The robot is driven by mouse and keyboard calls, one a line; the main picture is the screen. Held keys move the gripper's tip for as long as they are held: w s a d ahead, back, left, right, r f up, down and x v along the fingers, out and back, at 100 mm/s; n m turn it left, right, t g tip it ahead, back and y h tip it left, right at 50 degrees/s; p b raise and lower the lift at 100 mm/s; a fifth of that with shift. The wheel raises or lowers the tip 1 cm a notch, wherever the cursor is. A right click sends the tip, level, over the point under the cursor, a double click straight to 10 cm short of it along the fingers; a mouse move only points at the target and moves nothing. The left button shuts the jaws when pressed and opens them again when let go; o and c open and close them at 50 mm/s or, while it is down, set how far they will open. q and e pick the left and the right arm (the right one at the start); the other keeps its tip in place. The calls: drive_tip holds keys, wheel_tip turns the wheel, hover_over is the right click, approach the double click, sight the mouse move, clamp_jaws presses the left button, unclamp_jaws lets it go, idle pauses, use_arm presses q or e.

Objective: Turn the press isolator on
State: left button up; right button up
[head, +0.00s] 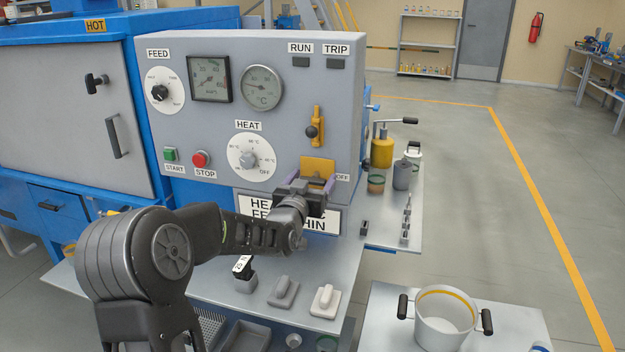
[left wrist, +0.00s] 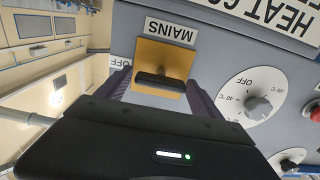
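The isolator is a yellow plate (head: 318,166) low on the right of the grey panel, partly hidden by my left gripper (head: 312,184). In the left wrist view, which is upside down, the yellow plate (left wrist: 172,57) sits by a MAINS label (left wrist: 170,31) and carries a dark bar handle (left wrist: 165,80). An OFF label (left wrist: 118,62) is beside the plate. My left gripper's fingers (left wrist: 162,92) are spread, one on each side of the handle, with gaps visible. The handle lies crosswise between them. My right gripper is not in view.
The heat dial (head: 250,157) is left of the isolator, and a yellow lever slot with a black knob (head: 313,130) is above it. A shelf with a yellow can (head: 381,153) is to the right. A pot (head: 444,318) stands on a table at lower right.

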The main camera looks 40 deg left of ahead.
use_arm(q)
drive_tip(key=c, duration=1.2)
drive_tip(key=shift+o, duration=0.2)
